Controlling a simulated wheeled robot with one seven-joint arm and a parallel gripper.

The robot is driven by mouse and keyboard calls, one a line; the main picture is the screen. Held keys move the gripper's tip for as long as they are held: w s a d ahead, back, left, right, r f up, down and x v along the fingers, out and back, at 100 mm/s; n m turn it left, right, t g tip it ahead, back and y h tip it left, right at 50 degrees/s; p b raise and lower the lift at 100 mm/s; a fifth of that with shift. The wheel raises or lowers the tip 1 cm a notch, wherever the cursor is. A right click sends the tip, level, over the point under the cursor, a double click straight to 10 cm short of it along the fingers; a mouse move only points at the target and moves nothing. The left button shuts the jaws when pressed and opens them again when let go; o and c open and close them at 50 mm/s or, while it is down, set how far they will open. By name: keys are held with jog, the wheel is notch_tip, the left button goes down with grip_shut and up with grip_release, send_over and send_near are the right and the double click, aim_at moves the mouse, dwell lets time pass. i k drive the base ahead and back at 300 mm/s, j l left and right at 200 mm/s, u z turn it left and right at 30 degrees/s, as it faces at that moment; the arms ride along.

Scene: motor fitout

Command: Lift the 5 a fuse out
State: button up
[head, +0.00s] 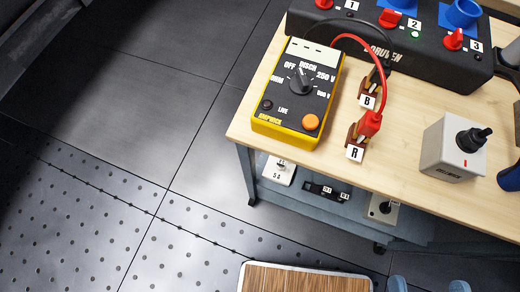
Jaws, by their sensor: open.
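A small white block (279,171) marked "5 A" sits on the lower blue-grey shelf, below the table's front left edge. A small metallic part (282,163) shows on its top; I cannot tell whether this is the fuse itself. The tabletop edge lies close above the block. My gripper is not in view.
A yellow tester (299,94), a black panel (395,45) and a grey switch box (453,147) stand on the wooden table (405,150). A red lead reaches the holder marked R. A dark strip (325,189) and another pale block (382,209) share the shelf. Floor at left is clear.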

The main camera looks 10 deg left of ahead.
aim_at(281, 164)
jog(key=k+l+u, duration=0.1)
jog(key=u, duration=0.2)
jog(key=k+l+u, duration=0.1)
jog(key=u, duration=0.15)
jog(key=i+j, duration=0.2)
jog(key=j, duration=0.15)
jog(key=i+j+u, duration=0.15)
jog(key=i+j, duration=0.1)
jog(key=j, duration=0.05)
